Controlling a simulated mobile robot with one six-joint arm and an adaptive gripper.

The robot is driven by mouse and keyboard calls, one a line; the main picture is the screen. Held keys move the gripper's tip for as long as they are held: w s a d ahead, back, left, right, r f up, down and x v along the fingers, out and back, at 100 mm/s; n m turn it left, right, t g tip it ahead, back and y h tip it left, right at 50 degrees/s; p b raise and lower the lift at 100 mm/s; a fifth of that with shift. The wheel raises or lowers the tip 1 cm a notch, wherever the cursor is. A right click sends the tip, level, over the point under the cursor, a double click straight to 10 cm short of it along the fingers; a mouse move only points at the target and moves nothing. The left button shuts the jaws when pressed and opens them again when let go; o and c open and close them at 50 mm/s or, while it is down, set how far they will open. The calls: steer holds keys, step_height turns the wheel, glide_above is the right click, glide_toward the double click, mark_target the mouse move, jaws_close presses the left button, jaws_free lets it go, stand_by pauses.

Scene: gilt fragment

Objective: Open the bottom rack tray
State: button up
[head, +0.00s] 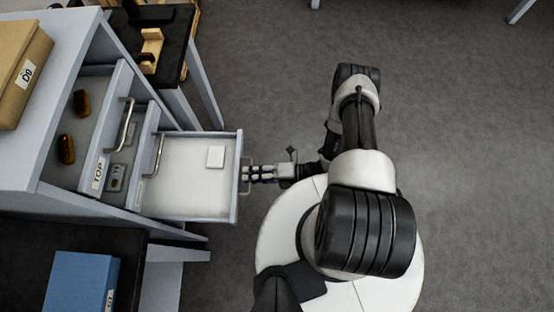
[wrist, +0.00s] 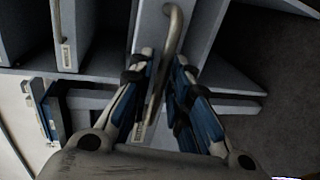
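The bottom rack tray (head: 188,203) is pulled well out of the grey rack in the head view, showing its pale inside. A small white square item (head: 215,156) lies in it. Its bar handle (head: 246,178) is on the front face and also shows in the wrist view (wrist: 173,30). My gripper (head: 250,173) is at this handle. In the wrist view its fingers (wrist: 164,58) lie on both sides of the bar, closed in close around it. The exact contact at the fingertips is hard to see.
Above it, the tray labelled TOP (head: 100,171) is partly out and holds two amber bottles (head: 74,125). A middle tray (head: 128,160) is also partly out. A cardboard box (head: 22,75) sits on the rack, and a blue box (head: 82,281) stands at lower left. Floor to the right is clear.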

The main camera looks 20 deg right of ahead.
steer(key=v, duration=1.1)
steer(key=w+d+r+n+g+h, duration=0.1)
steer(key=w+r+n+g+h, duration=0.15)
steer(key=r+n, duration=0.55)
steer(key=w+d+r+n+g+h, duration=0.1)
steer(key=d+r+n+g+h, duration=0.15)
steer(key=r+n, duration=0.55)
steer(key=w+d+r+n+g+h, duration=0.1)
steer(key=w+r+n+g, duration=0.3)
steer(key=r, duration=0.6)
steer(key=s+a+r+n+t+h, duration=0.1)
steer(key=s+r+n+t+h, duration=0.3)
steer(key=r+n, duration=0.6)
steer(key=s+a+r+n+t+h, duration=0.2)
steer(key=s+r+n+t+h, duration=0.2)
steer(key=s+r+n, duration=0.3)
step_height(320, 180, up, 5)
steer(key=n, duration=0.3)
steer(key=shift+s+f+h, duration=0.2)
steer(key=shift+h, duration=0.1)
